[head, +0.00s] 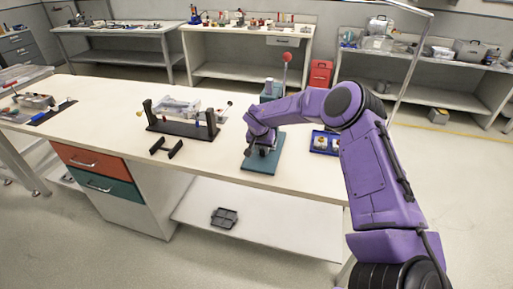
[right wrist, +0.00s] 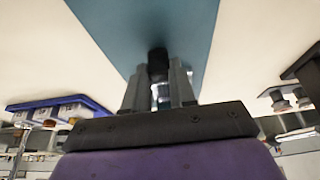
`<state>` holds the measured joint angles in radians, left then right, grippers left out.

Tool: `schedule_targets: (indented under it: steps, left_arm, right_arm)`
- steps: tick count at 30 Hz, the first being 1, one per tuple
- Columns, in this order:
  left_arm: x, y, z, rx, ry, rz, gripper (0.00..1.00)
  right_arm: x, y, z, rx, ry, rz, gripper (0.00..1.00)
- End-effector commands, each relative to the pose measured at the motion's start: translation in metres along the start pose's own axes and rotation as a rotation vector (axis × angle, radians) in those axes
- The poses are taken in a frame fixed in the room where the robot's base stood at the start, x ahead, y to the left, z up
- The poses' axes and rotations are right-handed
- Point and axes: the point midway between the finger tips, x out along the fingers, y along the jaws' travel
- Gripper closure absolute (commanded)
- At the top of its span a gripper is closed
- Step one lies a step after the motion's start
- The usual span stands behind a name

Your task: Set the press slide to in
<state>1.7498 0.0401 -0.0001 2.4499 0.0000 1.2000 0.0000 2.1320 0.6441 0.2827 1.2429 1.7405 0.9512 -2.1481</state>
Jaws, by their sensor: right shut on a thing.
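The press (head: 258,167) stands on the workbench, with a teal base plate, a teal upright behind my arm and a lever with a red ball on top. My right gripper (head: 262,149) is low over the front of the base plate. In the right wrist view its two grey fingers (right wrist: 159,88) are shut on a dark knob (right wrist: 157,60), which looks like the press slide's handle. The teal plate (right wrist: 150,22) fills the top of that view. My arm hides most of the slide, so I cannot tell its position. My left gripper is not in view.
A black stand with a clear case (head: 180,127) and a small black bracket (head: 166,148) lie left of the press. A blue tray (head: 324,142) with small parts lies to its right, close to my arm. The bench front between bracket and press is clear.

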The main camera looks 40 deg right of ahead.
Motion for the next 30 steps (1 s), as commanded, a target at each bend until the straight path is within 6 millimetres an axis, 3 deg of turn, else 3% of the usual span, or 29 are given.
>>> schedule_targets:
  steps: [2,3,5,16,24,30]
  left_arm:
    - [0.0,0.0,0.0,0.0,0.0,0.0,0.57]
    - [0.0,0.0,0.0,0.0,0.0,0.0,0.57]
    - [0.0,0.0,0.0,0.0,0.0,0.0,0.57]
    - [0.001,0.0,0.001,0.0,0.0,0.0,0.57]
    - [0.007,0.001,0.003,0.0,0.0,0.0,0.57]
    - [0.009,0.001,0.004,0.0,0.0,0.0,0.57]
  right_arm:
    - [-0.003,-0.002,-0.006,0.0,0.015,-0.008,1.0]
    - [-0.003,-0.002,-0.006,0.0,0.016,-0.008,0.68]
    - [-0.003,-0.001,-0.007,0.0,0.016,-0.008,0.49]
    - [-0.009,-0.002,-0.004,-0.001,0.009,-0.006,0.49]
    - [-0.07,-0.003,-0.004,0.0,0.011,-0.01,0.49]
    - [-0.102,-0.002,-0.004,0.0,0.01,-0.006,0.49]
